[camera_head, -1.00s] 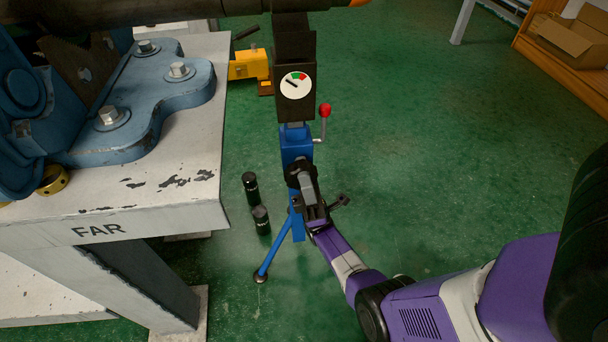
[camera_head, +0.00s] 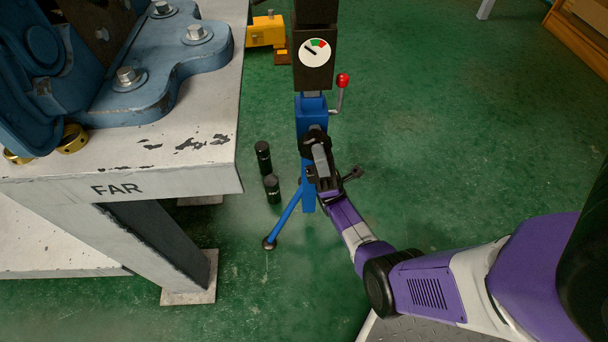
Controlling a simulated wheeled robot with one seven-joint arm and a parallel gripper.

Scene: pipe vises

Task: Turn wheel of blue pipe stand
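The blue pipe stand (camera_head: 308,121) stands upright on the floor right of the workbench. A dark block with a round dial (camera_head: 314,52) sits on its post; the dial needle points to the upper left, away from the green and red marks. A crank with a red knob (camera_head: 342,80) sticks up on the stand's right side. My gripper (camera_head: 318,142) is in front of the blue post, below the crank, and covers part of the post. I cannot make out a wheel clearly there, nor whether the fingers are apart or closed on something.
The white workbench (camera_head: 215,170) marked FAR carries a blue vise (camera_head: 150,85) at left. Two black cylinders (camera_head: 264,158) (camera_head: 272,188) stand on the floor beside the stand's blue leg. A yellow object (camera_head: 265,32) lies behind.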

